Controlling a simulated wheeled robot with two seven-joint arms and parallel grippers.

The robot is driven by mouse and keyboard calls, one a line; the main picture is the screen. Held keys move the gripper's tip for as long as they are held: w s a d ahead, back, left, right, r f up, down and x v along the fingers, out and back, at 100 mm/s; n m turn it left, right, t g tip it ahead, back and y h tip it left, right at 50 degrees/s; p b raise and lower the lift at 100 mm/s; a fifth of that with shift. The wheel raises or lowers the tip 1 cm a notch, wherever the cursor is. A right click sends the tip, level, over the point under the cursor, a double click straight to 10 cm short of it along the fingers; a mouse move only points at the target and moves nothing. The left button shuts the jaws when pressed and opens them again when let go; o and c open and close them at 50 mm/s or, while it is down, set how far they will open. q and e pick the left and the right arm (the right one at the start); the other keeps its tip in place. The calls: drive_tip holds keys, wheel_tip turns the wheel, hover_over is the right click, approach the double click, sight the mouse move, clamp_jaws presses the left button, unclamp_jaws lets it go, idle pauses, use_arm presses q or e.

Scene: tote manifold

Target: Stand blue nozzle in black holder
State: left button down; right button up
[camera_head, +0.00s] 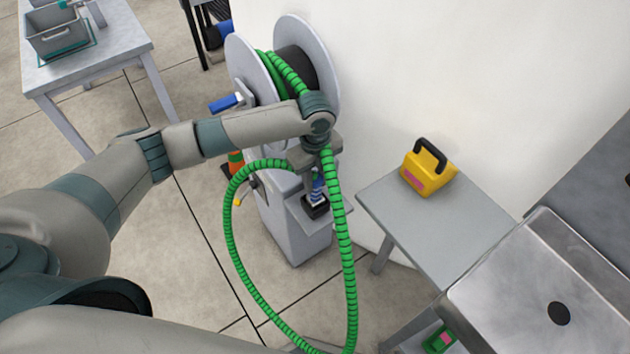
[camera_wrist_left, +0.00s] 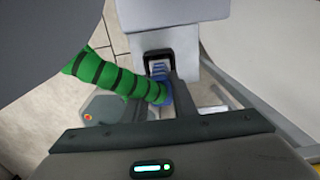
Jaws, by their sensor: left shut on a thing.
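The blue nozzle (camera_head: 317,186) is on the end of the green hose (camera_head: 233,205) and points down below my left gripper (camera_head: 316,166). My left gripper is shut on the nozzle; it also shows in the left wrist view (camera_wrist_left: 172,98), with the blue nozzle (camera_wrist_left: 159,70) between its fingers. The black holder (camera_head: 316,208) sits on a small grey shelf, directly under the nozzle. In the left wrist view the holder (camera_wrist_left: 146,59) frames the nozzle's lower end. I cannot tell how deep the tip is in it. My right gripper is not in view.
The hose reel (camera_head: 323,68) stands behind my left forearm, and the hose hangs in a long loop in front of the grey pedestal (camera_head: 292,225). A side table (camera_head: 440,225) with a yellow box (camera_head: 428,172) and a metal sink (camera_head: 520,285) are at right.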

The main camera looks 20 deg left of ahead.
use_arm(q)
drive_tip(key=c, duration=1.5)
unclamp_jaws()
drive_tip(key=shift+f, duration=0.1)
drive_tip(key=shift+o, duration=0.2)
